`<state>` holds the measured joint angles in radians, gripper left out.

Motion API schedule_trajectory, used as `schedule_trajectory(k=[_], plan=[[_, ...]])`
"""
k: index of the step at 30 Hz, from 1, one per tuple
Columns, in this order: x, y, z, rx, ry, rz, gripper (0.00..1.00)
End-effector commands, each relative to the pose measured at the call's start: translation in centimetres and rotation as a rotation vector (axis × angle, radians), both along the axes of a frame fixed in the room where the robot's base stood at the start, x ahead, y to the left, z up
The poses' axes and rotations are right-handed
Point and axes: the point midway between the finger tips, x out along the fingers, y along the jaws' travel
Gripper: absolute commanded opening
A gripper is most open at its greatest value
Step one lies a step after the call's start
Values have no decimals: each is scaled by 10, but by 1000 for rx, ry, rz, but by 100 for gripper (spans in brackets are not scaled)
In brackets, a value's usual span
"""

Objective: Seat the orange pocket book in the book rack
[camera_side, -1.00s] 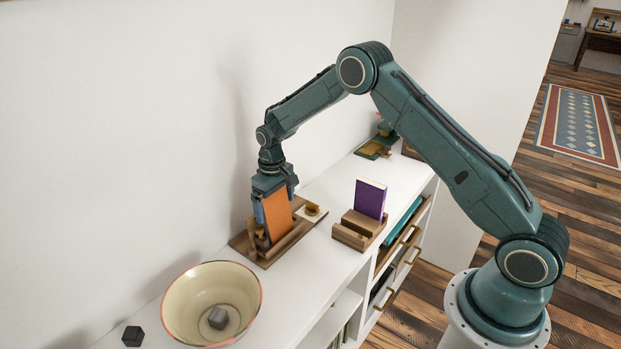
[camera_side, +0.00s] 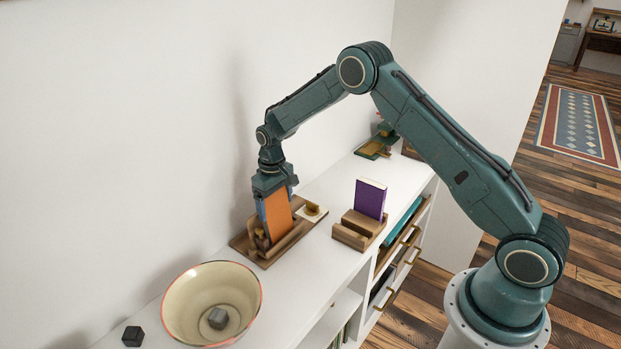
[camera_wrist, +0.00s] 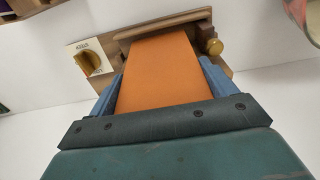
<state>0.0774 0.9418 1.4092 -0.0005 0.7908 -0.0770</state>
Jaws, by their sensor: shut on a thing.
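The orange pocket book (camera_side: 274,214) is gripped by its sides in my gripper (camera_wrist: 163,80), between blue fingers. It stands slightly tilted over a wooden holder (camera_side: 292,238) with a raised front bar, near the wall. Its far end meets this wooden piece in the wrist view (camera_wrist: 122,36); whether it touches bottom there is hidden. A brass knob (camera_wrist: 214,47) sits beside the book on the holder. A second wooden stand (camera_side: 350,239) holds an upright purple book (camera_side: 370,199). I cannot tell for certain which wooden piece is called the book rack.
A white plate with a brass dial (camera_side: 312,211) lies right of the book. A cream bowl (camera_side: 190,300) with a grey block (camera_side: 218,318) inside and a dark block (camera_side: 133,336) stand at the front left. A green tray (camera_side: 374,149) is farther back. White shelf top between is clear.

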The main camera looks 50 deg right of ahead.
Motion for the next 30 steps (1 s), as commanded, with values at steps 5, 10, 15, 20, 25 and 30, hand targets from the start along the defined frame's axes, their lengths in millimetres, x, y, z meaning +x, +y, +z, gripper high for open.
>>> schedule_trajectory(k=[5, 10, 15, 20, 25, 30], plan=[[1, 0, 2, 0, -2, 0, 23], [1, 0, 12, 0, -4, 0, 23], [1, 0, 32, 0, -5, 0, 23], [1, 0, 60, -1, -5, 0, 23], [1, 0, 96, -1, -7, 0, 23], [1, 0, 133, -1, -6, 0, 23]])
